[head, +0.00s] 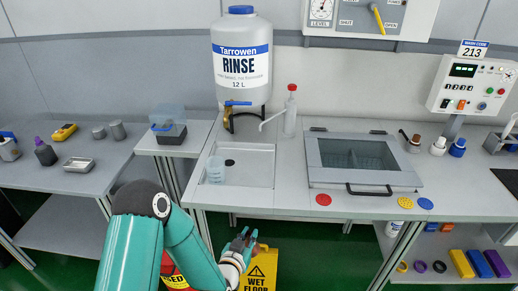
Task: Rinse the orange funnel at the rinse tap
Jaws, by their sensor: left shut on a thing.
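My left gripper (246,243) is low in front of the counter, below the sink's front edge. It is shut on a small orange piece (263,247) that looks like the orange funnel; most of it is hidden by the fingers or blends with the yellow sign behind. The rinse tap (229,116) has a blue lever and sits under the white Tarrowen Rinse tank (241,80). The sink (252,169) is below the tap, with a dark drain at its left. My right gripper is not in view.
A clear bluish cup (215,170) stands at the sink's left. A lidded glass-top box (358,155) is to the right. A yellow wet-floor sign (258,273) stands below the gripper. The sink's middle is clear.

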